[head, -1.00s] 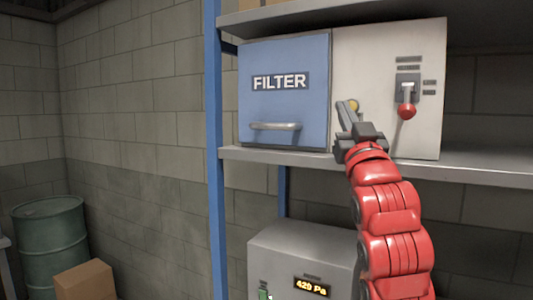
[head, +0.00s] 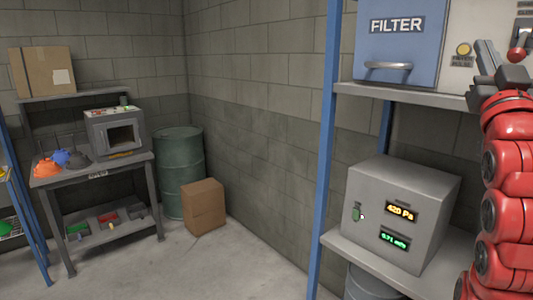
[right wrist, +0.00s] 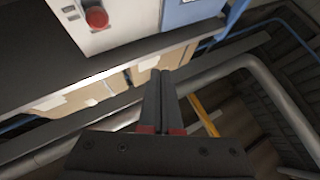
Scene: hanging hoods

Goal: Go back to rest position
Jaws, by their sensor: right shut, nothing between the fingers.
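My right gripper (head: 487,62) is at the right edge of the head view, on its red arm, in front of the shelf unit. In the right wrist view its two dark fingers (right wrist: 160,100) are together, with nothing between them. The cabinet behind it has a blue FILTER door (head: 398,40) with a grey handle, which looks closed. A round yellow button (head: 463,48) and a red knob (head: 516,54) are on its light panel. The knob also shows in the right wrist view (right wrist: 96,17). My left gripper is in neither view.
A grey box with displays (head: 375,195) reading 420 Pa sits on the lower shelf. Blue shelf posts (head: 325,150) stand beside it. A green barrel (head: 180,170), a cardboard box (head: 204,208) and a workbench (head: 50,178) are at the left. The floor (head: 240,265) between is clear.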

